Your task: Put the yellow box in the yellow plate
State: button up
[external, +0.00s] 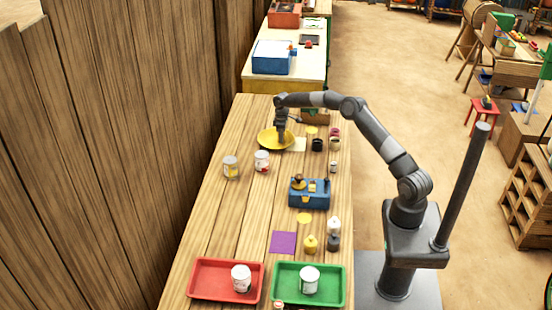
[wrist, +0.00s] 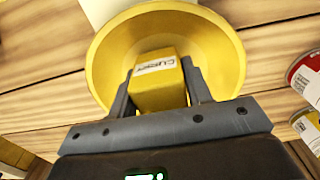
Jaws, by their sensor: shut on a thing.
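The yellow plate (external: 264,139) is a round, shallow dish near the far end of the wooden table. It fills much of the wrist view (wrist: 222,52). The yellow box (wrist: 156,92) has a white label with dark letters and sits between my fingers. My gripper (wrist: 158,98) is shut on the box and is over the plate. In the external view my gripper (external: 283,139) points down at the plate, and the box is hidden there. I cannot tell whether the box touches the plate.
Two cans (external: 262,161) stand nearer on the table. A blue toolbox (external: 309,194) is mid-table. A red tray (external: 200,280) and a green tray (external: 338,286) hold white cans at the near end. Dark and pink small items (external: 318,145) stand right of the plate. A wooden wall (external: 120,110) rises left.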

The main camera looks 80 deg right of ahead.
jog(key=shift+f, duration=0.55)
jog(key=shift+f, duration=0.15)
jog(key=o, duration=1)
